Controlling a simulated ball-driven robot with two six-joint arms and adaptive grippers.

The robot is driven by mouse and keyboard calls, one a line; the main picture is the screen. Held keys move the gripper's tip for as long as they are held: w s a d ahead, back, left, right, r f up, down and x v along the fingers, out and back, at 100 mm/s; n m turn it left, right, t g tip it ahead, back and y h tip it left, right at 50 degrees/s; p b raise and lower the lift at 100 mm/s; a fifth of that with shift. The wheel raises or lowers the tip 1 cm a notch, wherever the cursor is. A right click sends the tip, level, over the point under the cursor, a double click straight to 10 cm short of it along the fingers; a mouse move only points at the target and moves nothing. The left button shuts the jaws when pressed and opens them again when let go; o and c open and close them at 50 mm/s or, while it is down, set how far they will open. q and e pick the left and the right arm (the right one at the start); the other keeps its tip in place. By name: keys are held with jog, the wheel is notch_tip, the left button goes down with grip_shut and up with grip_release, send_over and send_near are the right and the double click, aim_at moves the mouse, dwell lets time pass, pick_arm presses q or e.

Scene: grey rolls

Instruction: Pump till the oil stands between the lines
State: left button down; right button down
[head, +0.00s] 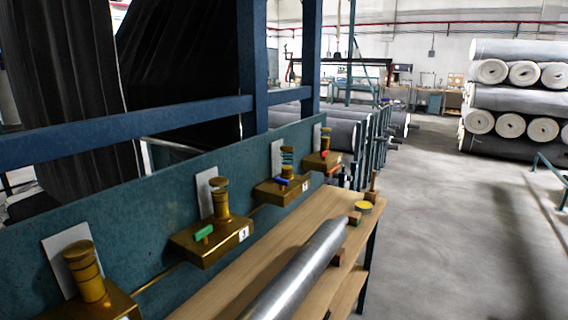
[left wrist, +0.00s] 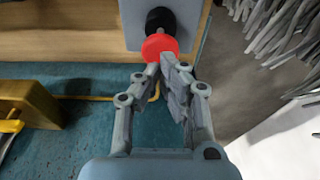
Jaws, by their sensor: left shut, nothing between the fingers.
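Several brass pump blocks stand in a row along a teal panel (head: 140,200) in the head view. The nearest (head: 92,280) is cut by the bottom edge. The second (head: 205,243) has a green lever (head: 203,232), the third a blue lever (head: 281,181), the farthest a red part (head: 324,153). White plates stand behind them. No oil level or lines can be made out. In the left wrist view my left gripper (left wrist: 165,65) is shut and empty, its tips at the lower edge of a red round knob (left wrist: 160,46) on a black base; contact is unclear. My right gripper is not in view.
A wooden bench (head: 262,252) bears a long metal roller (head: 300,272). Blue frame beams (head: 150,121) cross at the left. Grey rolls (head: 512,97) are stacked at the far right. The concrete floor (head: 440,220) is clear. A brass block (left wrist: 28,103) lies left in the wrist view.

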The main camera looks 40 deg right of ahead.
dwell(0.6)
pick_arm(q)
jog(key=shift+f, duration=0.75)
jog(key=shift+f+b, duration=0.85)
jog(key=shift+f, duration=1)
jog(key=shift+r+p, duration=1.45)
jog(key=shift+r, duration=2.7)
